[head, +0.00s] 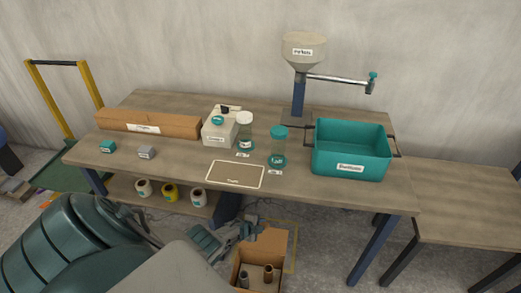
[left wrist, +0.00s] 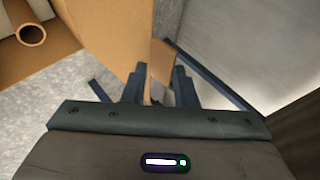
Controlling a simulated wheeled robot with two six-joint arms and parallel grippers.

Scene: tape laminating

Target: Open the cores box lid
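The cores box (head: 257,280) is a brown cardboard box on the floor below the table's front edge. Its lid (head: 270,243) stands raised at the back, and dark and brown cores (head: 268,273) show inside. My left gripper (head: 251,230) is at the upper left edge of the raised lid. In the left wrist view the two fingers (left wrist: 160,84) are apart, with the tan cardboard panel (left wrist: 112,35) and its narrow edge close to the tips. Contact with the panel cannot be told. A round core (left wrist: 32,33) shows at upper left there. My right gripper is not in view.
The table (head: 310,195) above holds a teal bin (head: 350,178), a funnel stand (head: 298,95), a long cardboard box (head: 170,125) and jars. Rolls (head: 170,192) sit on its lower shelf. A table leg (head: 375,248) stands right of the cores box.

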